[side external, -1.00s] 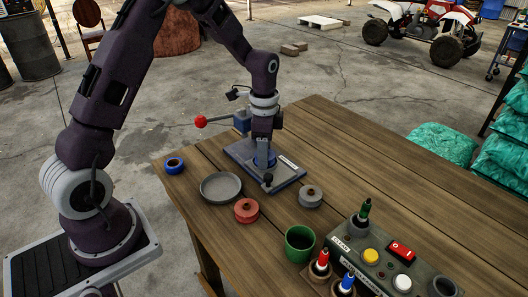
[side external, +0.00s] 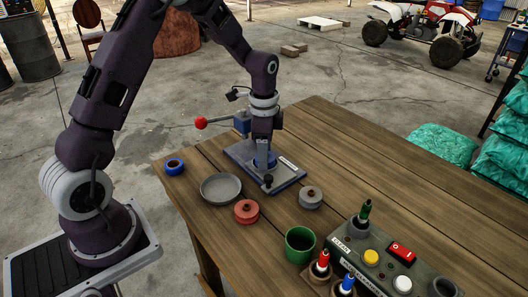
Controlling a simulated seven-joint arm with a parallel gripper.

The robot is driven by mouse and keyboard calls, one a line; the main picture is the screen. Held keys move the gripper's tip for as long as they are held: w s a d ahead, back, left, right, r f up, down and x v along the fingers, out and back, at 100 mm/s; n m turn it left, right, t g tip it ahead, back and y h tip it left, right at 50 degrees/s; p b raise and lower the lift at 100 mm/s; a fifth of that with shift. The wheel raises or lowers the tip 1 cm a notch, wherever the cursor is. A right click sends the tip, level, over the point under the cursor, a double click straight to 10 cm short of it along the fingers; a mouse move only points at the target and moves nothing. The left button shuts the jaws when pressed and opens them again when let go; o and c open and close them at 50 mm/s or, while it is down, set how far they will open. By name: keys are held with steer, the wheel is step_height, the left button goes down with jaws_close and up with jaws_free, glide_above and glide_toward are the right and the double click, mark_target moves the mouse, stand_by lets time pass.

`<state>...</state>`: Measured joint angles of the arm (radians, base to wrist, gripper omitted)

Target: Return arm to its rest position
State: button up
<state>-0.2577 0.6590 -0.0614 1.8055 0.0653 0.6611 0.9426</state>
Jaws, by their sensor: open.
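My gripper (side external: 264,152) points down over the blue-grey base plate (side external: 287,178) of a small fixture on the wooden table. The fixture has a blue block and a lever with a red ball (side external: 201,122) reaching out to the left. A blue round part (side external: 259,160) sits on the plate just at my fingertips. I cannot tell whether the fingers touch it. The fingers are open, though the gap between them is hard to see from this side.
On the table (side external: 360,150) stand a grey dish (side external: 221,188), a blue ring (side external: 174,166), a red round part (side external: 246,211), a grey round part (side external: 311,197), a green cup (side external: 299,244) and a control box (side external: 385,262). The table's far right is clear.

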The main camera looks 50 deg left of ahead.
steer(key=shift+s+d+f, duration=0.2)
steer(key=shift+s+f, duration=0.1)
steer(key=shift+f, duration=0.1)
steer(key=shift+w+r, duration=0.1)
steer(key=shift+r, duration=0.15)
steer(key=shift+c, duration=0.2)
steer(key=o, duration=0.3)
steer(key=shift+r, duration=0.85)
steer(key=shift+w+r, duration=0.1)
steer(key=shift+r, duration=2.85)
